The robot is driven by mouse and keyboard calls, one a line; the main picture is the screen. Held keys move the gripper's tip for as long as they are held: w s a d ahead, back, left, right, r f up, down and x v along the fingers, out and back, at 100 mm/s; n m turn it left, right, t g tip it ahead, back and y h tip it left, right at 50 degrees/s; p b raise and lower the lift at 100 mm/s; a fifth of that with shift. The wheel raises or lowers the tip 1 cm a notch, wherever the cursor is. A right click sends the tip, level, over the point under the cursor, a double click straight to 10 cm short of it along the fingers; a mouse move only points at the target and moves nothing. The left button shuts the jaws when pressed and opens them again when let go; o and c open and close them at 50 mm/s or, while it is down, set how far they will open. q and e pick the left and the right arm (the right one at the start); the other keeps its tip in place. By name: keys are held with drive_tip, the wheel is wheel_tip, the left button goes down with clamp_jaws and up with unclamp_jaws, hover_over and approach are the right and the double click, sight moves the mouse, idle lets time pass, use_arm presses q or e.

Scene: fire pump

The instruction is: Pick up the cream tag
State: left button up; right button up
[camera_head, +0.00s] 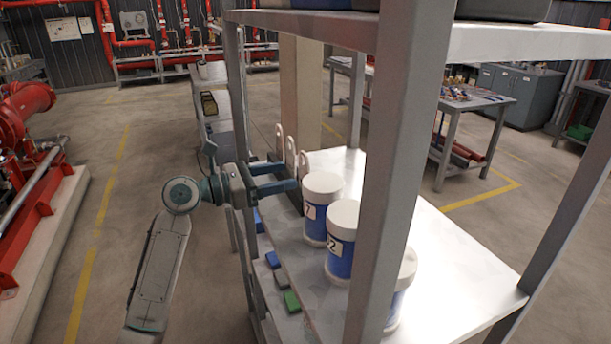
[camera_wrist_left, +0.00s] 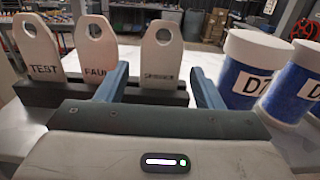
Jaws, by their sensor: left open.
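Three pale tags with a round hole at the top stand upright in a dark rack (camera_wrist_left: 150,94) in the left wrist view. The left tag (camera_wrist_left: 42,62) reads TEST, the middle tag (camera_wrist_left: 99,62) starts with FAU, and the right tag (camera_wrist_left: 161,62) has small lettering I cannot read. All look cream to pinkish, so colour barely sets them apart. My left gripper (camera_head: 288,177) is open and empty at the shelf. In the wrist view its blue fingers (camera_wrist_left: 163,78) straddle the right tag's outline, with the tag apparently ahead of them. My right gripper is out of view.
White-lidded blue jars (camera_head: 322,212) stand on the shelf (camera_head: 440,235), close to the right of the gripper. A grey post (camera_head: 385,170) rises in front of them. Small blue and green blocks (camera_head: 291,301) lie near the shelf's left edge. The shelf's right part is clear.

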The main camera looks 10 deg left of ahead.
sight(303, 174)
use_arm(q)
drive_tip(key=x, duration=0.3)
drive_tip(key=shift+p, duration=0.3)
drive_tip(key=p+x, duration=0.2)
drive_tip(key=x, duration=0.2)
drive_tip(key=shift+d+f+p, duration=0.1)
drive_tip(key=shift+d+p, duration=0.1)
drive_tip(key=shift+p, duration=0.2)
drive_tip(key=shift+w+d+f, duration=0.15)
drive_tip(key=shift+w+d, duration=0.1)
drive_tip(key=shift+d, duration=0.1)
drive_tip(key=shift+a, duration=0.1)
drive_tip(key=shift+c, duration=0.4)
drive_tip(key=c, duration=0.6)
drive_tip(key=shift+c, duration=0.2)
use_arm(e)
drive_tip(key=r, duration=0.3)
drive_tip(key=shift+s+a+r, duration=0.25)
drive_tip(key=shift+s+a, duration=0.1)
